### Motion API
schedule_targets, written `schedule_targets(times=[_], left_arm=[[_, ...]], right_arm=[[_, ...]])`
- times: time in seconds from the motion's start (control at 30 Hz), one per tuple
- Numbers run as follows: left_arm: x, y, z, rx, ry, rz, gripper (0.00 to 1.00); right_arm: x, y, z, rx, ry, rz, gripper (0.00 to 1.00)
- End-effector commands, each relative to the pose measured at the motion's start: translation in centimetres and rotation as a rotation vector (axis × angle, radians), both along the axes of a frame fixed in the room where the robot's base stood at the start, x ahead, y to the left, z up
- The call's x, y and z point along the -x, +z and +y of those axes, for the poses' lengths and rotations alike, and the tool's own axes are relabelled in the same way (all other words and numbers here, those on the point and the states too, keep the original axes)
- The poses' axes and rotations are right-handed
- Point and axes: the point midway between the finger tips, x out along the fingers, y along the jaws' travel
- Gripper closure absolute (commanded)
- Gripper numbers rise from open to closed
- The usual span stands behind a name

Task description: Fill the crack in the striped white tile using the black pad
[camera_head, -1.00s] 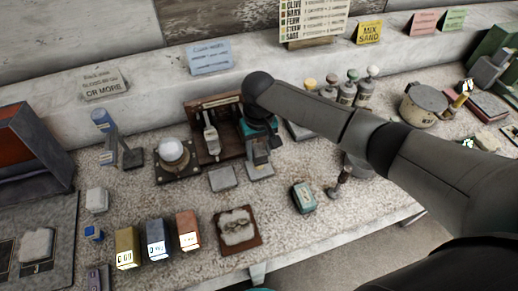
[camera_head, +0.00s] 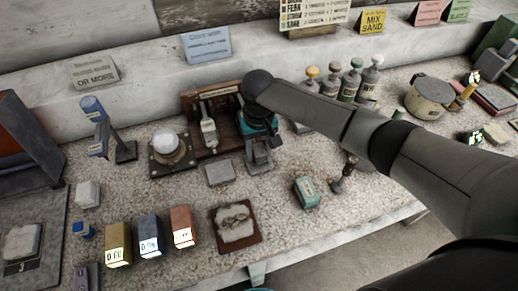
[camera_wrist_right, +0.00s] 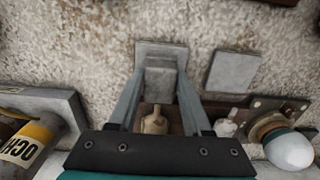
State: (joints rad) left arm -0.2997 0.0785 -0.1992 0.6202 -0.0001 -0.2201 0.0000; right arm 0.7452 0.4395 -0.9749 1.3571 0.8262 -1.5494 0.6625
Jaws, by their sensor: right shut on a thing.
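A pale, cracked-looking tile (camera_head: 238,232) with dark marks lies on a brown board near the front of the counter; I cannot make out stripes. My right gripper (camera_head: 259,150) points down behind and right of it, and also shows in the right wrist view (camera_wrist_right: 159,78). Its fingers are shut on a grey block-like pad (camera_wrist_right: 160,52), the nearest match I see to the black pad, though it looks grey. In the head view the pad (camera_head: 261,167) is low, close to the counter; I cannot tell whether it touches. My left gripper is not in view.
A loose grey block (camera_head: 220,173) lies just left of the held pad. A wooden rack (camera_head: 190,105) and a white knob on a stand (camera_head: 168,148) are behind. Yellow, blue and orange boxes (camera_head: 150,237) stand left of the tile. A teal box (camera_head: 307,191) is to the right.

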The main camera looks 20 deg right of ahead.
Motion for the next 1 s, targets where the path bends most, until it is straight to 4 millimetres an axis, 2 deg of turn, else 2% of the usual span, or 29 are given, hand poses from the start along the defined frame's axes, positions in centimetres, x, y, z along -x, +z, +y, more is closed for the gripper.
schedule_targets(times=[1.0], left_arm=[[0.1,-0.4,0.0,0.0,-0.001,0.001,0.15]], right_arm=[[0.0,-1.0,0.0,-0.001,0.001,0.0,0.96]])
